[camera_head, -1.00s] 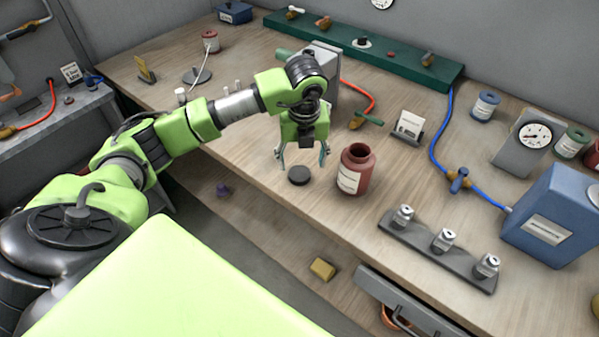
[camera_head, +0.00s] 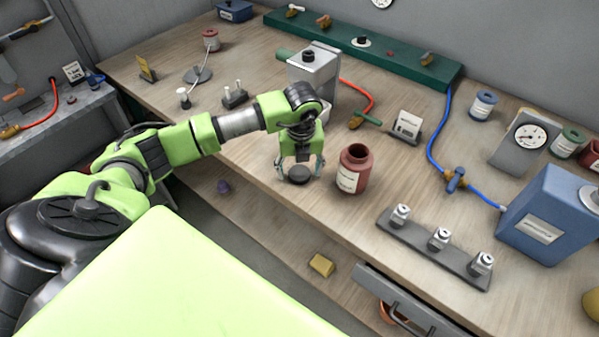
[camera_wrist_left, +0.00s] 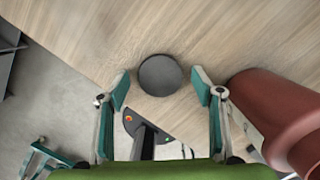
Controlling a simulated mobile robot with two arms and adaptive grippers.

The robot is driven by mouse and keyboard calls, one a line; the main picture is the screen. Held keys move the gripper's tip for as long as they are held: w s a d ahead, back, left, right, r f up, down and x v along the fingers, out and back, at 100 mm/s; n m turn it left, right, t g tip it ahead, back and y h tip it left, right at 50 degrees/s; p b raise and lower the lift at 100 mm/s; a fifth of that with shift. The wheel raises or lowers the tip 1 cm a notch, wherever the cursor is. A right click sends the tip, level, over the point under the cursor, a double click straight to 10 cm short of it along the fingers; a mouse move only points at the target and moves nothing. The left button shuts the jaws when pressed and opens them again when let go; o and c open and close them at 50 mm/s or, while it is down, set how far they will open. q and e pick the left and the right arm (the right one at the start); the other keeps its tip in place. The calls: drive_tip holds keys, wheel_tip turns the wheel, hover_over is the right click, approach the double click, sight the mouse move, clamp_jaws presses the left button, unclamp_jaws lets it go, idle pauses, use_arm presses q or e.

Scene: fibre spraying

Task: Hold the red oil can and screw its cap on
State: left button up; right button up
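The red oil can (camera_head: 354,170) stands upright and uncapped on the wooden bench, with a pale label on its side. It also shows at the right of the left wrist view (camera_wrist_left: 275,110). The dark round cap (camera_head: 299,174) lies flat on the bench left of the can, near the front edge; it shows in the left wrist view (camera_wrist_left: 160,75). My left gripper (camera_head: 299,172) points down over the cap. Its teal-tipped fingers (camera_wrist_left: 160,88) are apart on either side of the cap, with gaps to it.
A grey metal box (camera_head: 315,75) stands behind my left gripper. An open drawer (camera_head: 405,305) juts out below the bench front.

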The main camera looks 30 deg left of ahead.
sight(299, 171)
use_arm(q)
drive_tip(key=c, duration=0.7)
drive_tip(key=shift+r, duration=0.1)
drive_tip(key=shift+r+b, duration=0.35)
drive_tip(key=shift+b, duration=0.05)
wheel_tip(299, 171, up, 2)
drive_tip(key=shift+r+b, duration=0.2)
drive_tip(key=shift+b, duration=0.55)
drive_tip(key=s+r+b, duration=0.4)
drive_tip(key=s+r, duration=0.5)
drive_tip(key=s, duration=0.5)
drive_tip(key=shift+d+r, duration=0.15)
drive_tip(key=shift+r, duration=0.25)
